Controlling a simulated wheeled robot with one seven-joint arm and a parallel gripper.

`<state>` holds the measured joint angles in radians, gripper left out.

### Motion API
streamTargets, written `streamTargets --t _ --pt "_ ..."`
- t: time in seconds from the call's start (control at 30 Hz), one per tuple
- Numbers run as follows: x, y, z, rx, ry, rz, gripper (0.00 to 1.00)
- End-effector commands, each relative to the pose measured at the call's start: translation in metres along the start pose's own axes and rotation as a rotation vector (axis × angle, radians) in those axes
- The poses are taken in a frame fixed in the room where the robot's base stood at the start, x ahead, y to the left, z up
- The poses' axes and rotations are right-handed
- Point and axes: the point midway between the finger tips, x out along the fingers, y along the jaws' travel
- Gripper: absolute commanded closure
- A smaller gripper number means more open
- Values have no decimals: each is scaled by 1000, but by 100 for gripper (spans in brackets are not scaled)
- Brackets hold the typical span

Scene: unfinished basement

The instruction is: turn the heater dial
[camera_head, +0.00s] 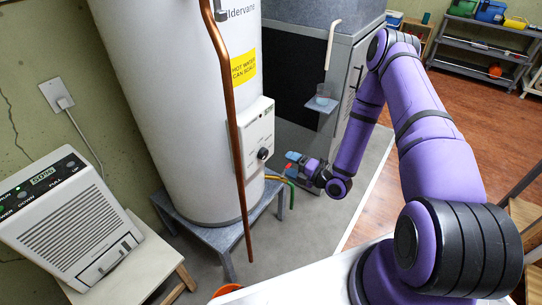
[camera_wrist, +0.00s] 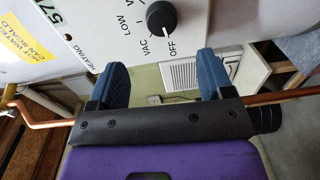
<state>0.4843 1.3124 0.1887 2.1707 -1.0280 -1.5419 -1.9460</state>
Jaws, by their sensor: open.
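The heater is a tall white tank (camera_head: 165,90) with a white control panel (camera_head: 255,130) on its right side. Its round black dial (camera_head: 263,154) sits low on that panel. In the wrist view the dial (camera_wrist: 162,18) is at the top centre, with OFF, VAC and LOW printed around it.
A copper pipe (camera_head: 233,130) runs down in front of the tank, left of the dial. The tank stands on a grey stand (camera_head: 215,232). A dark cabinet (camera_head: 300,75) stands behind my gripper. A white dehumidifier (camera_head: 68,220) is on a small table at left.

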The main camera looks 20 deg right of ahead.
Motion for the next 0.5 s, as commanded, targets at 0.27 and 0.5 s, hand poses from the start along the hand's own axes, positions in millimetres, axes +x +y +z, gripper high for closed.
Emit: streamTargets --t 0.27,0.5 --pt "2 -7 -7 -8 -7 43 26" --pt "39 -5 -6 -9 -7 43 26"
